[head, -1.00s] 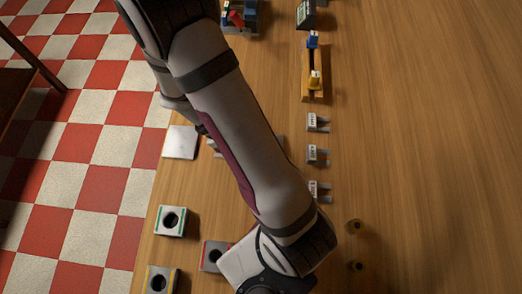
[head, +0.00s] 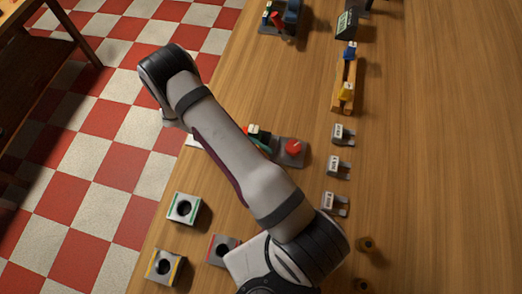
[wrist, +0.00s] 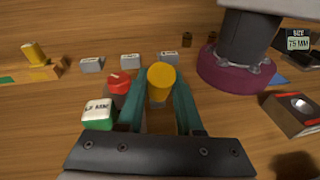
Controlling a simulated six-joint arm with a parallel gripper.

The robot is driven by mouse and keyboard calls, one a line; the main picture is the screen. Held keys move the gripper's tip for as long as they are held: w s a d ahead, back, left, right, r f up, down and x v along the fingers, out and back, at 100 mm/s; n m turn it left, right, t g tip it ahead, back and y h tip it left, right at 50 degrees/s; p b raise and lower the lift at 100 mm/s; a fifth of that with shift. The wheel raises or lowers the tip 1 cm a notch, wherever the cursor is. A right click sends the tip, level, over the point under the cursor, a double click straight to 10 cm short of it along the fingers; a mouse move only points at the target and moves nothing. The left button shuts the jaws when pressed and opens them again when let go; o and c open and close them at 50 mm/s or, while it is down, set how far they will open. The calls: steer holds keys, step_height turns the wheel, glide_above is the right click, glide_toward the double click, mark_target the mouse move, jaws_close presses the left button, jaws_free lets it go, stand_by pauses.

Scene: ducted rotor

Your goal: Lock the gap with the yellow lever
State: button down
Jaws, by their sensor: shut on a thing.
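A round yellow-topped piece (wrist: 160,76), which looks like the yellow lever's head, stands between the fingers of my gripper (wrist: 160,104) in the wrist view. The teal fingers are shut on it. Its lower part is partly hidden. Close to its left are a red knob (wrist: 119,82) and a white-topped block with a green side (wrist: 98,115), its label ending in "MM". In the head view the red knob (head: 292,147) sits on a grey plate. My arm hides the yellow piece and most of my gripper there.
A wooden rail (head: 338,104) carries a blue slider and a yellow slider (head: 346,91). Several labelled grey holders (head: 340,166) line up below it. Blocks with round holes (head: 184,208) stand near the table's left edge. The table's right side is clear.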

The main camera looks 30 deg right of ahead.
steer(key=shift+a, duration=0.1)
stand_by(0.5)
steer(key=c, duration=0.6)
jaws_free()
